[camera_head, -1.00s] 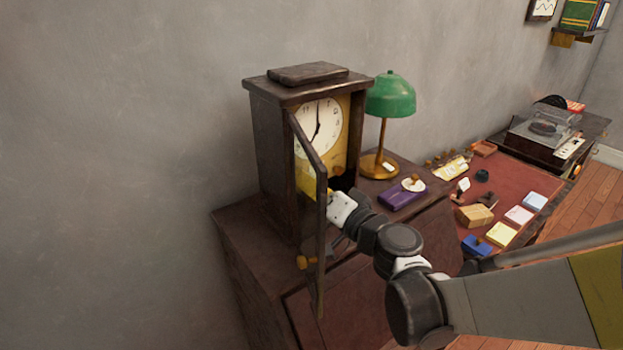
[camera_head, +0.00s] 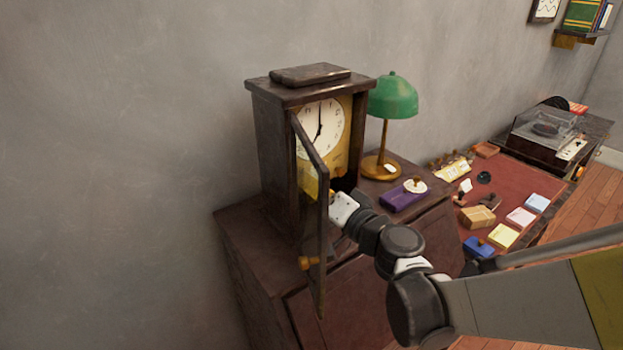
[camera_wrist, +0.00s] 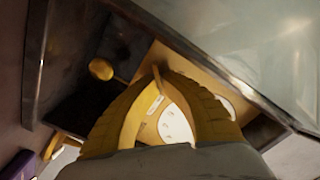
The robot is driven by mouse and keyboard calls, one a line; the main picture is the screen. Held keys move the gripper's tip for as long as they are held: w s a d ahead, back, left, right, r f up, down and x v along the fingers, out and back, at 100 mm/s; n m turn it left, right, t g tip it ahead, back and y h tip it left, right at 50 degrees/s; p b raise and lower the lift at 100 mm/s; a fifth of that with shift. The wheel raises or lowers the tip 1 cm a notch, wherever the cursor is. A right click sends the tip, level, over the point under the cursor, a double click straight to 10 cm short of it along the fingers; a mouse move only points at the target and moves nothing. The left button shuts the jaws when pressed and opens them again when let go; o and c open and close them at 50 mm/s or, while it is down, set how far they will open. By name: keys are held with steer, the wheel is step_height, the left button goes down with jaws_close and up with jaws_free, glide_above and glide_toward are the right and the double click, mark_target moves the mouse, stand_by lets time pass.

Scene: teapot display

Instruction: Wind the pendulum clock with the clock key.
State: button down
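The pendulum clock (camera_head: 272,150) stands on a dark wooden cabinet with its glazed door (camera_head: 318,235) swung open toward me. Its white dial (camera_head: 322,126) shows behind the door frame. My gripper's wrist is in front of the clock's lower opening in the head view, with its fingers hidden by the door. In the wrist view, my gripper (camera_wrist: 159,68) points into the case with its yellow fingertips together. The dial (camera_wrist: 176,126) shows between the fingers, and the brass pendulum bob (camera_wrist: 101,68) hangs to their left. I cannot make out the clock key, or anything between the tips.
The open door is close beside my wrist. A green lamp (camera_head: 392,97) and a purple box (camera_head: 402,196) stand right of the clock. The desk (camera_head: 500,180) farther right holds notepads and small items. A brass knob (camera_head: 305,262) shows by the door's lower part.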

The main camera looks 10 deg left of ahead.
steer(key=shift+m, duration=0.6)
steer(key=m+b, duration=0.1)
steer(key=m, duration=0.3)
steer(key=f+m, duration=0.1)
steer(key=m, duration=0.4)
steer(key=shift+w+d+f+b, duration=0.1)
steer(key=shift+w+f+b, duration=0.05)
steer(key=shift+b, duration=0.2)
steer(key=shift+m, duration=0.3)
steer(key=c, duration=1.6)
jaws_free()
